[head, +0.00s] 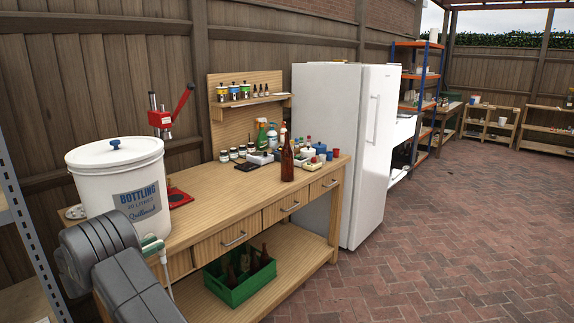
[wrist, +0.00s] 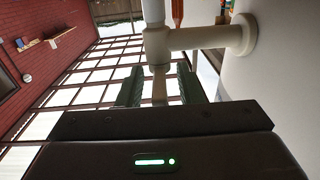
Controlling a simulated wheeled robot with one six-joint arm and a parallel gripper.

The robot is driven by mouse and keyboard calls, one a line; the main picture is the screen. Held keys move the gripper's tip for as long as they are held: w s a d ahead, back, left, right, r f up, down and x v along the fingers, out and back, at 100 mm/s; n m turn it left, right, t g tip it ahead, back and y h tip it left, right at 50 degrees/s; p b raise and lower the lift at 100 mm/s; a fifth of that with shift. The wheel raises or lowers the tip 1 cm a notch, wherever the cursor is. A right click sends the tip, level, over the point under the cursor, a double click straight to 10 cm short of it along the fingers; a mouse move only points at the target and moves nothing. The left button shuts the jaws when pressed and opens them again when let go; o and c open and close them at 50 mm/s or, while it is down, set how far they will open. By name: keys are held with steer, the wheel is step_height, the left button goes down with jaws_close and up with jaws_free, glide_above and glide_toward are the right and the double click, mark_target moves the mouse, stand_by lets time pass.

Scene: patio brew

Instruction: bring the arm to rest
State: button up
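In the wrist view my gripper (wrist: 160,76) has its two dark green fingers apart. A pale, narrow lever of the white tap (wrist: 157,45) stands between them, with a visible gap on each side. The tap joins the white wall of the bottling bucket (wrist: 265,75) at the right. In the head view the bucket (head: 115,180) stands on the left end of the wooden bench, lid on. The tap (head: 152,244) and a pale tube hanging from it show at the bucket's lower front.
The bench (head: 225,215) carries a red capper (head: 160,119), a brown bottle (head: 287,160) and small jars. A green crate (head: 240,283) with bottles is on its lower shelf. A white fridge (head: 345,150) stands beyond. The brick paving (head: 450,240) at right is clear.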

steer(key=b+v, duration=0.2)
steer(key=v, duration=1.2)
steer(key=p+x, duration=0.2)
steer(key=x, duration=1.2)
steer(key=shift+d, duration=0.1)
steer(key=shift+s+n+t+y, duration=0.15)
steer(key=shift+n+t+y, duration=0.5)
steer(key=shift+y, duration=0.25)
steer(key=shift+d+n+t+y+b, duration=0.15)
steer(key=shift+n+t+y+b, duration=0.2)
steer(key=shift+n+y+b, duration=0.25)
steer(key=shift+d, duration=0.1)
